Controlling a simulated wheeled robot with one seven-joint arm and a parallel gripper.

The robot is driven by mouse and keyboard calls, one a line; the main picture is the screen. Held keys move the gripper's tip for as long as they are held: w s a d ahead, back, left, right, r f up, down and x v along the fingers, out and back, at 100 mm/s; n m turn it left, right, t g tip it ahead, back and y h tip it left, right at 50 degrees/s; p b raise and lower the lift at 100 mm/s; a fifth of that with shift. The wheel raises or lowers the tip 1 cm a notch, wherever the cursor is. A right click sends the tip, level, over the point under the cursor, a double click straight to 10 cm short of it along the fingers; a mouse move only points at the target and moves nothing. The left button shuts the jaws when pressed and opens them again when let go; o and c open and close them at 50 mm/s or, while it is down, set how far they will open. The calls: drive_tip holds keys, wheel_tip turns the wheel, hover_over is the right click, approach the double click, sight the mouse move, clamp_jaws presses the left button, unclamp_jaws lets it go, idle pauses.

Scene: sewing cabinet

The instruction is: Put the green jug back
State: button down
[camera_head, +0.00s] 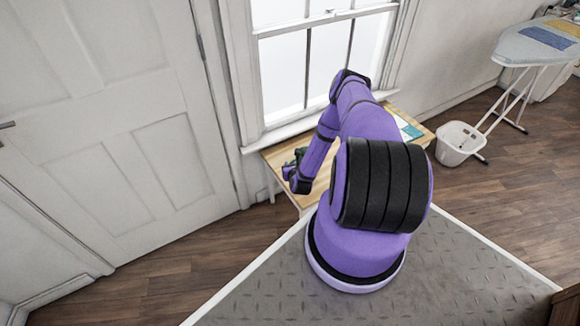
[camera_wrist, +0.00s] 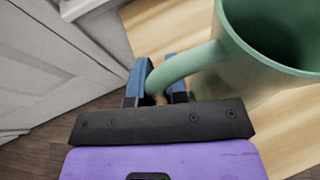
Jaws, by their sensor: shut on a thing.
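The green jug (camera_wrist: 233,62) fills the upper right of the wrist view, open at the top, with its handle towards my gripper. My gripper (camera_wrist: 160,85) is shut on the jug's handle, with a blue finger on each side of it. The jug's base is hidden, so I cannot tell whether it touches the light wooden table (camera_wrist: 150,25). In the head view, my gripper (camera_head: 291,170) is small and dark over the left end of the wooden table (camera_head: 281,157) below the window. My arm hides much of the table, and the jug is hard to make out there.
A white door (camera_head: 110,120) stands to the left and a window (camera_head: 300,70) is behind the table. Papers (camera_head: 409,130) lie on the table's right part. A white basket (camera_head: 457,143) and an ironing board (camera_head: 540,47) stand further right.

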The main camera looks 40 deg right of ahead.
drive_tip(key=c, duration=1.1)
unclamp_jaws()
drive_tip(key=shift+f, duration=0.1)
drive_tip(key=v, duration=1.2)
